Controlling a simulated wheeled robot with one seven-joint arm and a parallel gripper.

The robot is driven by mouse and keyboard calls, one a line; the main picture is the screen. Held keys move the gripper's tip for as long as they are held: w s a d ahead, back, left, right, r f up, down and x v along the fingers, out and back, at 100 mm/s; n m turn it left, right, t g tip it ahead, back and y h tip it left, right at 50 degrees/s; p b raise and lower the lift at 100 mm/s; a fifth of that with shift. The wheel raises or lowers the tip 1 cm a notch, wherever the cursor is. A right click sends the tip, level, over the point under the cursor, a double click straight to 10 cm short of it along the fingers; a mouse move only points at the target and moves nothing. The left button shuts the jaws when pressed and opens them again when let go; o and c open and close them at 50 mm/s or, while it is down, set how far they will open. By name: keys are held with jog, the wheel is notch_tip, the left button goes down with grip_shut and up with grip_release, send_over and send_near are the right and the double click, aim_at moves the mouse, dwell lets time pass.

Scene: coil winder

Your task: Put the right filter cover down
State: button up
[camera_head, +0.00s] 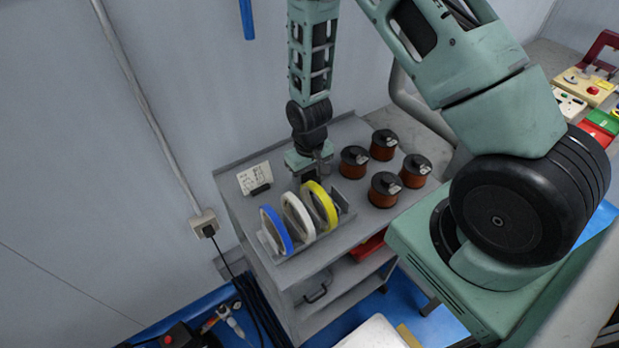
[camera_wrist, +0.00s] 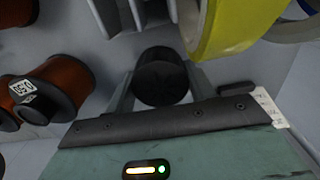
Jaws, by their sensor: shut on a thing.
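In the head view the piece is mostly hidden by my gripper. I cannot tell whether its underside touches the cart top.
A rack (camera_head: 345,215) holds a blue ring (camera_head: 275,229), a white ring (camera_head: 298,217) and a yellow ring (camera_head: 320,205), close to my gripper. Several copper spools (camera_head: 385,190) stand to the right. A written card (camera_head: 254,178) stands at the left.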

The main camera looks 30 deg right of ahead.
jog(key=shift+f, duration=0.7)
jog(key=shift+f, duration=0.15)
jog(key=o, duration=1)
jog(key=shift+o, duration=0.2)
